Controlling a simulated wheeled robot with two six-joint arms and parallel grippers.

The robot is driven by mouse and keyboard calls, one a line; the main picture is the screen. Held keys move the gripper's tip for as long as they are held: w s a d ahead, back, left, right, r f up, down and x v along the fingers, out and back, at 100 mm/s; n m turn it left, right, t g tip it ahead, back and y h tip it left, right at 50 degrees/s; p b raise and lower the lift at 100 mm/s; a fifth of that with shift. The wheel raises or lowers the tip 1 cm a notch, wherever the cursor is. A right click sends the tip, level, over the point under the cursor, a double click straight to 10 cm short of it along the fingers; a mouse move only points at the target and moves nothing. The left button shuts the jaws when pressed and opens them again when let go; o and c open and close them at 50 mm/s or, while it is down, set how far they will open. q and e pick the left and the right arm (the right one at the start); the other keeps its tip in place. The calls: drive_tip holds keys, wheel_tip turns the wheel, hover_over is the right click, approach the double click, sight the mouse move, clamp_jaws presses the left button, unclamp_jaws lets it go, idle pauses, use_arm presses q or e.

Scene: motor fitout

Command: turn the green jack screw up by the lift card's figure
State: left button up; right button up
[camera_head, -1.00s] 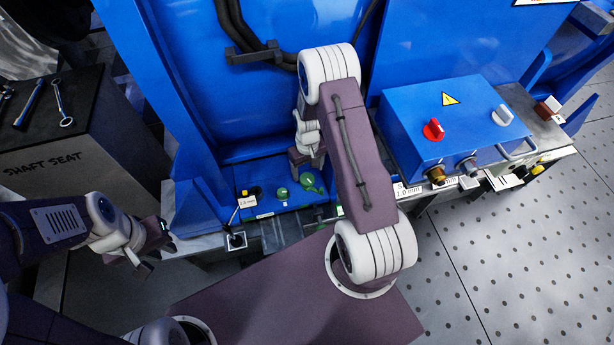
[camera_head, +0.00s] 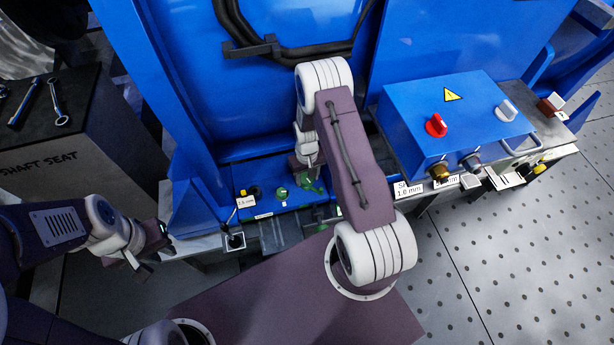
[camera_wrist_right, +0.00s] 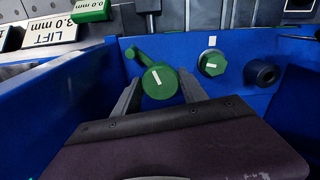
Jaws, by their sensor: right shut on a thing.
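The green jack screw (camera_wrist_right: 160,82) has a round head with a white mark and a small side lever ending in a knob. My right gripper (camera_wrist_right: 160,92) is shut on that head, one finger on each side, in the right wrist view. In the head view the right gripper (camera_head: 308,178) is over the green parts, partly hidden by my arm. The lift card (camera_wrist_right: 50,32) appears upside down at upper left in the wrist view and reads LIFT 3.0 mm. My left gripper (camera_head: 153,250) is empty at the left, its fingers apart.
A second green hexagonal head (camera_wrist_right: 212,63) with a white mark sits right of the held one, beside a dark round fitting (camera_wrist_right: 262,73). A green 0.0 mm readout (camera_wrist_right: 90,10) is by the card. A blue control box (camera_head: 450,120) stands right of my right arm.

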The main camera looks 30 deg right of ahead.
sight(307, 179)
drive_tip(key=m+p, duration=0.1)
drive_tip(key=m, duration=0.1)
drive_tip(key=shift+r+m, duration=0.15)
drive_tip(key=shift+m, duration=0.85)
drive_tip(key=o, duration=1.4)
wheel_tip(307, 179, up, 8)
drive_tip(key=p, duration=0.3)
drive_tip(key=shift+r, duration=0.4)
